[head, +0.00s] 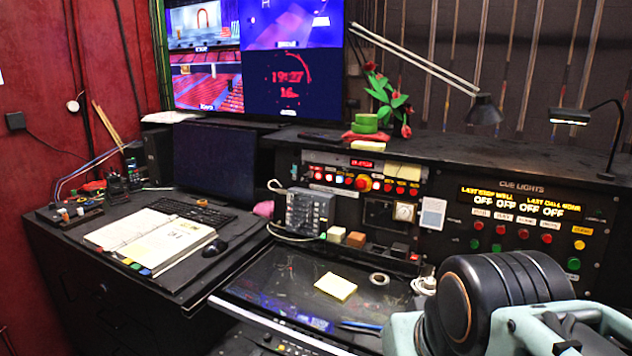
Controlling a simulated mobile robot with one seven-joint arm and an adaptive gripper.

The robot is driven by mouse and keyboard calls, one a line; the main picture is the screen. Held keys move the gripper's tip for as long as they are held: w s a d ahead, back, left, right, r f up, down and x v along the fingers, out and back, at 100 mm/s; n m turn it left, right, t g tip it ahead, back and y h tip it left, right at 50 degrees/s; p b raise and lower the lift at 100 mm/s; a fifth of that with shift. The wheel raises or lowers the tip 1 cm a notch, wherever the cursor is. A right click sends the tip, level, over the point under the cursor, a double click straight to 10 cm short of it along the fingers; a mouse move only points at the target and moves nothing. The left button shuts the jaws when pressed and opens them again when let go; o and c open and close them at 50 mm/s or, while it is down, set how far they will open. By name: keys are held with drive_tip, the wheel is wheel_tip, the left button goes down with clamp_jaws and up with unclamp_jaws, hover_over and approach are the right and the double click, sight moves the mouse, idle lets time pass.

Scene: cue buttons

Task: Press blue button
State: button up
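A small blue square (145,272), which looks like a button, is at the front edge of the open book (160,238) on the left desk. Part of my arm, black and pale green, fills the bottom right corner, well to the right of the blue square. The fingers of my gripper do not show.
A keyboard (190,212) and mouse (214,247) lie near the book. A console panel (520,222) with red, green and yellow buttons stands at the right. A yellow note pad (336,287) and tape roll (379,279) lie on the dark surface in the middle.

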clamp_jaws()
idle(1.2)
